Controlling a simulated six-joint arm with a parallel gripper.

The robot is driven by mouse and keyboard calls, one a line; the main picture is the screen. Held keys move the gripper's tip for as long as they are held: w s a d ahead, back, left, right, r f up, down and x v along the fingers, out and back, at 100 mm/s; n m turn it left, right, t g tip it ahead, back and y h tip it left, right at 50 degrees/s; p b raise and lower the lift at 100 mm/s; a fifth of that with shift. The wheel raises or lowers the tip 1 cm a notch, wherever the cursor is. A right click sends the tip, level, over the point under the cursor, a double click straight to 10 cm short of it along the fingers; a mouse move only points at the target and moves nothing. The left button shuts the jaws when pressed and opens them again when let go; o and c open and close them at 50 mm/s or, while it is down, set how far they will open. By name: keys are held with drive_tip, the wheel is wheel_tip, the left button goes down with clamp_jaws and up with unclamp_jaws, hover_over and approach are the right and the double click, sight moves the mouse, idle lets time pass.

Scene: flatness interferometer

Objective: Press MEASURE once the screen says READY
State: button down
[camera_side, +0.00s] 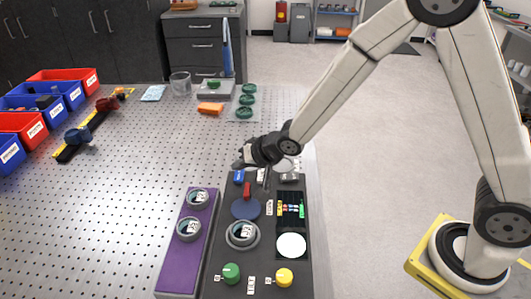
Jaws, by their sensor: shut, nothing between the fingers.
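A dark instrument panel (216,252) stands at the front edge of the bench. A small dark screen (290,210) with coloured marks is at its right; its text is too small to read. A green round button (231,272) and a yellow round button (285,277) sit at the panel's near end. Their labels are not legible, so I cannot tell which is MEASURE. My gripper (241,162) is shut and empty over the panel's far end, well away from both buttons. My wrist partly hides the parts there.
A white disc (291,245), a blue disc (245,209) and a ringed part (242,235) are on the panel. A purple tray (174,266) with ringed parts stands left. Red and blue bins (65,95) line the far left. The middle of the perforated bench (140,170) is clear.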

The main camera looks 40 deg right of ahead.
sight(242, 176)
drive_tip(key=shift+f, duration=0.9)
idle(1.5)
drive_tip(key=shift+r, duration=0.9)
drive_tip(key=shift+r, duration=2.5)
